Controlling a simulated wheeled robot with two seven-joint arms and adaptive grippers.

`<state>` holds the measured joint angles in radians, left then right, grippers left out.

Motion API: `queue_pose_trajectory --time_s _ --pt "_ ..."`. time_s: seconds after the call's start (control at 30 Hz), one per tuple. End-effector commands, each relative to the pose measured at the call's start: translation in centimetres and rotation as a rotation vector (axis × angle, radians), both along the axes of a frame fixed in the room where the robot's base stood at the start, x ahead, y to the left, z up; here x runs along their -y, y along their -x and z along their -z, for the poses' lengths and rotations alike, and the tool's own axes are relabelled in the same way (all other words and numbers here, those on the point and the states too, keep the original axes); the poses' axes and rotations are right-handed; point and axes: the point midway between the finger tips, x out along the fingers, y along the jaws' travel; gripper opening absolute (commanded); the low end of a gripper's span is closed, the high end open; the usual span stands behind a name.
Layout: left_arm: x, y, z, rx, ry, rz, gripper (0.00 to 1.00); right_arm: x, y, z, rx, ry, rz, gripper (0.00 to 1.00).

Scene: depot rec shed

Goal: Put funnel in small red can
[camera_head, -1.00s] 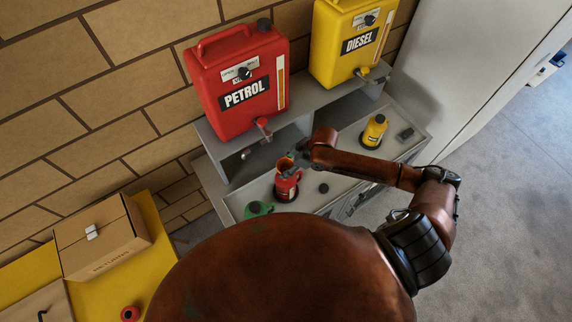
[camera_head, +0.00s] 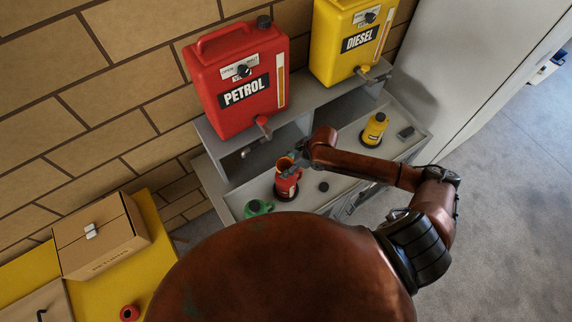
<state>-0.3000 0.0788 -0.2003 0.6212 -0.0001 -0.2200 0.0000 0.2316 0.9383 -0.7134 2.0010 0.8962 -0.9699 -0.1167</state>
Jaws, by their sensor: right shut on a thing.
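The small red can (camera_head: 286,186) stands upright on a dark round base on the grey bench. A red-orange funnel (camera_head: 284,163) is at the top of the can, over its mouth. Whether its spout is inside the neck I cannot tell, because the can and gripper hide it. My right gripper (camera_head: 294,161) is shut on the funnel, at its right side, just above the can. My left gripper is not in view.
A large red PETROL container (camera_head: 240,85) and a yellow DIESEL container (camera_head: 350,45) stand on the shelf behind. A small yellow can (camera_head: 374,129) is on the right, a green item (camera_head: 257,207) on the left. A black cap (camera_head: 324,187) lies near the red can.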

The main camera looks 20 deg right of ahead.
Motion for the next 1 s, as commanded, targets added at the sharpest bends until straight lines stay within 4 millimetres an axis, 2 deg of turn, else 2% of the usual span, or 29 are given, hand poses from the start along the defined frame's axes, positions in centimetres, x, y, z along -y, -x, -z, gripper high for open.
queue_pose_trajectory --time_s 1.0 --pt "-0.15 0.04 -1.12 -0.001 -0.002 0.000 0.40 0.10 0.05 -0.11 -0.001 0.001 0.000 0.32"
